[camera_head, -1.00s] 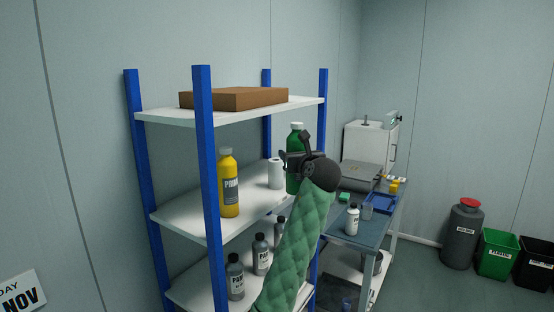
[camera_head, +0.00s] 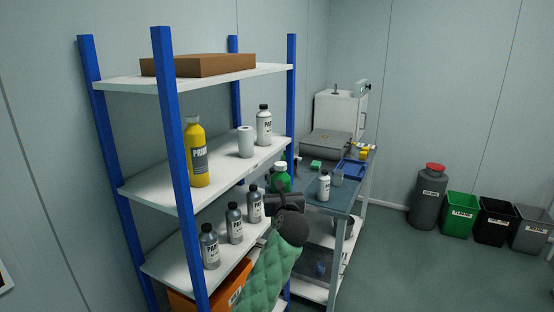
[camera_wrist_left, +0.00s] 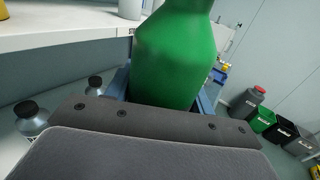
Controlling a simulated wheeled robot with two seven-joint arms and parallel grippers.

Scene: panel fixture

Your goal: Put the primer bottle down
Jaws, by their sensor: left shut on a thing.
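My left gripper (camera_head: 284,199) is shut on a green bottle (camera_head: 281,177) with a white cap, held upright at the right end of the shelf unit, between the middle and lower shelf heights. The green bottle (camera_wrist_left: 172,55) also fills the middle of the left wrist view, above the dark jaws (camera_wrist_left: 160,115); no label shows on it. A yellow bottle (camera_head: 198,155) with a label reading "PRIM", partly cut off, stands on the middle shelf (camera_head: 165,185). I cannot tell whether the green bottle is also primer. My right gripper is not in view.
Several grey bottles (camera_head: 235,226) stand on the lower shelf (camera_head: 180,262). A white roll (camera_head: 245,142) and a white bottle (camera_head: 264,125) stand on the middle shelf. The blue-grey bench (camera_head: 325,197) behind holds a white bottle (camera_head: 324,186), a blue tray and a grey case.

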